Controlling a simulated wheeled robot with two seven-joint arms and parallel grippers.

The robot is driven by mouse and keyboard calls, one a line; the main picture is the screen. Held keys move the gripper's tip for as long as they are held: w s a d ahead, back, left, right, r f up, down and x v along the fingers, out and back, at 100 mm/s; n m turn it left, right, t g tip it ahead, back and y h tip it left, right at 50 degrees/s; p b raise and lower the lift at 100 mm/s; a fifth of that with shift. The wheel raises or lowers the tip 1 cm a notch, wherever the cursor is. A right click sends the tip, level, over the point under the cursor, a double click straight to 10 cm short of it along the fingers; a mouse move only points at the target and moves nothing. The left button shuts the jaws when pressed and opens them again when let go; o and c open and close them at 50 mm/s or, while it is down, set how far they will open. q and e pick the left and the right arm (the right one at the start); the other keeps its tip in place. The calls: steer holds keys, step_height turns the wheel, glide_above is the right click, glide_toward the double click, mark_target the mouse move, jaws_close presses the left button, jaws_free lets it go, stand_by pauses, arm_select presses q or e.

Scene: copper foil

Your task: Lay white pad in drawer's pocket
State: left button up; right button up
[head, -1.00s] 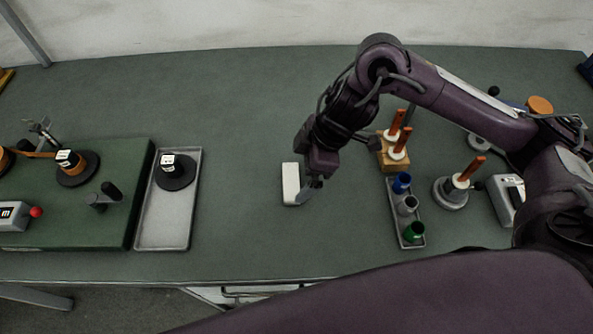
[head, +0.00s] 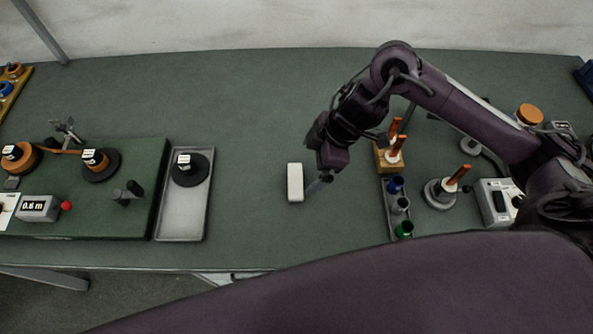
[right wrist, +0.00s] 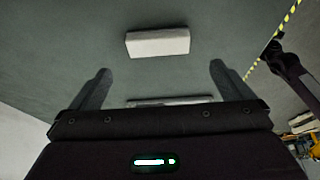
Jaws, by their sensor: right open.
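The white pad (head: 295,182) lies on the green bench top near its middle. My right gripper (head: 321,184) is just right of the pad in the head view. In the right wrist view, the pad (right wrist: 158,43) lies beyond the two spread fingertips (right wrist: 160,70), with nothing between them. The gripper is open and apart from the pad. A pale drawer front (head: 222,278) shows only in part below the bench's front edge. Its pocket is hidden, largely behind my purple body. My left gripper is out of view.
A grey tray (head: 182,220) with a black spool stands left of the pad. On the right are a narrow tray of small coloured bottles (head: 397,205), a wooden block with copper-coloured rods (head: 388,160) and a round stand (head: 440,193). The bench around the pad is clear.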

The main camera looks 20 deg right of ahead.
mark_target(296, 179)
steer(key=x, duration=0.8)
steer(key=shift+w+f, duration=0.15)
steer(key=shift+c, duration=0.4)
steer(key=c, duration=0.8)
steer(key=shift+c, duration=0.2)
step_height(296, 179, up, 20)
steer(key=p, duration=0.4)
